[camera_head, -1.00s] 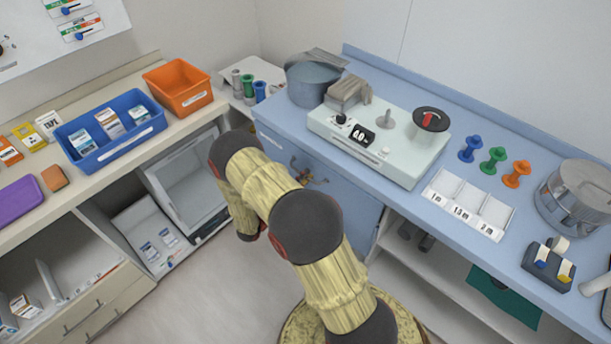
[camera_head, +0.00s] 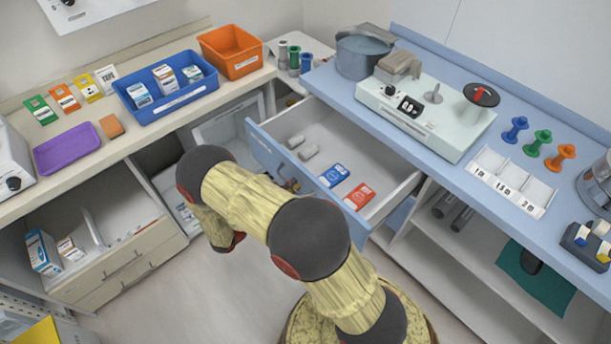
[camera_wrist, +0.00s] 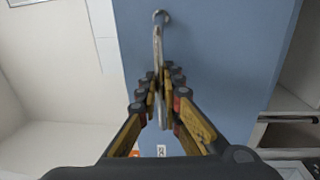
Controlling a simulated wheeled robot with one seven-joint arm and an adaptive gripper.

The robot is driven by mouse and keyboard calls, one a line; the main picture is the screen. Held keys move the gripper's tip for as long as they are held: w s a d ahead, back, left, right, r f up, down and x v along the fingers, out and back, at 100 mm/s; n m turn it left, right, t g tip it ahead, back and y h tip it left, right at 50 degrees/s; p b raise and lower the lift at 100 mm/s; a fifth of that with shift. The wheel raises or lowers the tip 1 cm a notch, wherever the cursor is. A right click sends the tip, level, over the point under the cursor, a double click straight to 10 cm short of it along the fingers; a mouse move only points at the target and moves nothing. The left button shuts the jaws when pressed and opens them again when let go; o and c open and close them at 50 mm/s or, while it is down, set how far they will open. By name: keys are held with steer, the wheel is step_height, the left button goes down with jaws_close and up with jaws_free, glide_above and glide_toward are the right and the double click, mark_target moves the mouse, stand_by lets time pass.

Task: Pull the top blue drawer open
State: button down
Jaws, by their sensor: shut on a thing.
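The top blue drawer (camera_head: 258,150) stands well out from the blue counter in the head view. Inside it lie two grey rolls (camera_head: 302,147), a blue packet (camera_head: 334,175) and a red packet (camera_head: 358,196). In the wrist view its blue front (camera_wrist: 205,45) fills the middle. A metal bar handle (camera_wrist: 158,45) runs along that front. My gripper (camera_wrist: 160,85) is shut on the handle, with a finger on each side of it. In the head view my arm hides most of the gripper and part of the drawer front.
A scale (camera_head: 425,115), a white tray (camera_head: 510,180) and coloured spools (camera_head: 537,143) stand on the blue counter (camera_head: 455,180). The beige counter at left holds a blue bin (camera_head: 165,100) and an orange bin (camera_head: 231,51). Floor in front of the drawer is partly clear.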

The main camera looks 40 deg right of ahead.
steer(key=a, duration=0.7)
steer(key=shift+s+a+b, duration=0.3)
steer(key=c, duration=2.2)
jaws_free()
steer(key=shift+o, duration=0.8)
steer(key=shift+a, duration=0.15)
steer(key=a+f, duration=0.1)
steer(key=a, duration=1)
steer(key=shift+s+a+f, duration=0.2)
steer(key=shift+s+a, duration=0.1)
steer(key=shift+s, duration=0.15)
